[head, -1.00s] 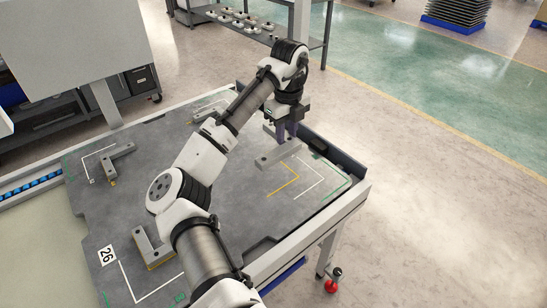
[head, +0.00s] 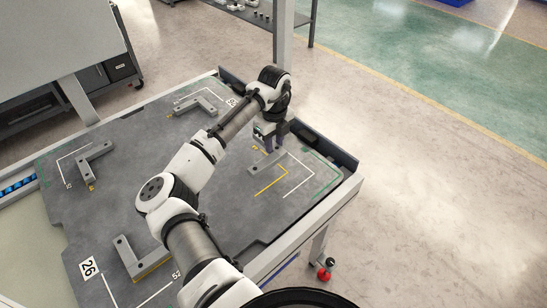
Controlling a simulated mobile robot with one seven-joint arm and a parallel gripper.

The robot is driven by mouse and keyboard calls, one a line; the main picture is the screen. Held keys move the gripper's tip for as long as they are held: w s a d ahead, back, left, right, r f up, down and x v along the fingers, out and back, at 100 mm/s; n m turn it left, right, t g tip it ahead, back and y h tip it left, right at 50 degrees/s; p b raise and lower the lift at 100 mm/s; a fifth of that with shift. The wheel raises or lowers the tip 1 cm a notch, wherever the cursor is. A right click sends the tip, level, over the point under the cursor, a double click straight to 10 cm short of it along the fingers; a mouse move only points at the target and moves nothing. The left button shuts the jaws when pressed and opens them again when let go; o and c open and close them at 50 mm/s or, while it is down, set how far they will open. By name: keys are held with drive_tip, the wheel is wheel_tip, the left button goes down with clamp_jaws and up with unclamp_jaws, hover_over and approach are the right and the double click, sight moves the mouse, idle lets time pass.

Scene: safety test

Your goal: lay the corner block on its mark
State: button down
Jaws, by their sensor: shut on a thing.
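My gripper (head: 268,147) points down over the right part of the grey table plate and is shut on a grey corner block (head: 262,165). The arm and gripper partly cover the block. The block is low, just behind a yellow corner line (head: 271,181); I cannot tell whether it touches the plate. A white corner line (head: 302,180) lies to the right of the yellow one. Both lines are bare where I see them.
Other corner blocks stand on the plate: at the back (head: 198,107), at the left (head: 96,160) and at the front left (head: 140,257). A dark raised edge (head: 325,147) borders the plate's right side. The plate's middle is free beneath my arm.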

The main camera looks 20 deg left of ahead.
sight(274, 167)
drive_tip(key=shift+f+p, duration=0.4)
drive_tip(key=shift+f, duration=3.4)
drive_tip(key=c, duration=1.1)
unclamp_jaws()
drive_tip(key=shift+f, duration=0.1)
wheel_tip(274, 167, up, 12)
drive_tip(key=shift+r+b, duration=0.15)
drive_tip(key=shift+b, duration=0.85)
